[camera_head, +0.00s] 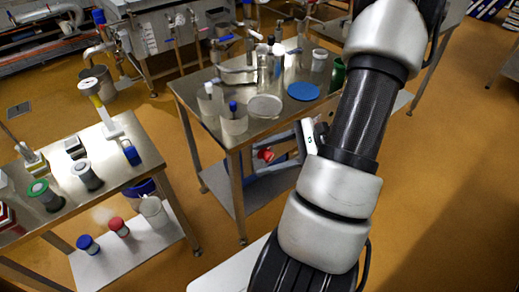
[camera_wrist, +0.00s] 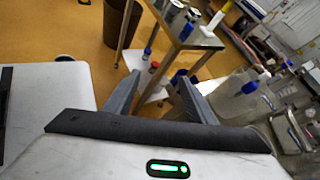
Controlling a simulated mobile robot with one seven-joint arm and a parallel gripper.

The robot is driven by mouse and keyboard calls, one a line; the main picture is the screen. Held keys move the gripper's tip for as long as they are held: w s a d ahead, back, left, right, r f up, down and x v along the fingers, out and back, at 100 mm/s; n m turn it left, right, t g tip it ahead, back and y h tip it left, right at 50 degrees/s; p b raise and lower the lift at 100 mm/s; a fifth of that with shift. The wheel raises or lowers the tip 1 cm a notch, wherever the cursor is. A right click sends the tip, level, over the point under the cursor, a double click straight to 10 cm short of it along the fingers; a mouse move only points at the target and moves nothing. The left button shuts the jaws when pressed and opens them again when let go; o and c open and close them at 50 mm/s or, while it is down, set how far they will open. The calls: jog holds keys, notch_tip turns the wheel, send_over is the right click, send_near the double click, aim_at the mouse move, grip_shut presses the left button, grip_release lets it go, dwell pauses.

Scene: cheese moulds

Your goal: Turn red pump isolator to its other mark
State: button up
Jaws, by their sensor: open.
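A small red part (camera_head: 265,155), which may be the red pump isolator, shows below the front edge of the middle steel table in the head view. It is small and partly hidden, so its mark cannot be read. My gripper (camera_head: 278,163) is close to it in that view, beside the table's front; I cannot tell whether they touch. In the wrist view my gripper (camera_wrist: 160,84) has its two grey fingers spread apart, with nothing between them nearby. No red handle is clear in the wrist view.
The middle table (camera_head: 184,97) bears bottles, a blue disc (camera_head: 303,91) and metal pipework. A left table (camera_head: 150,170) holds jars, with a red-lidded jar (camera_head: 118,226) on its lower shelf; that jar also shows in the wrist view (camera_wrist: 155,65). Open floor lies at right.

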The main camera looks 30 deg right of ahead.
jog(key=s+d+f+m+t+h+b, duration=0.25)
jog(key=d+f+m+t, duration=0.3)
jog(key=f, duration=0.35)
jog(key=m+t+h+b, duration=0.2)
jog(key=m+t+h, duration=0.35)
jog(key=m, duration=0.45)
send_near(271, 159)
jog(key=shift+n+g+h, duration=0.25)
jog(key=shift+g+h, duration=0.05)
jog(key=w, duration=0.2)
jog(key=w+b, duration=0.1)
jog(key=w, duration=0.2)
jog(key=w+a+r, duration=0.1)
jog(key=w, duration=0.1)
jog(key=shift+w+b, duration=0.3)
jog(key=shift+b, duration=0.05)
jog(key=c, duration=1)
jog(key=shift+c, duration=0.2)
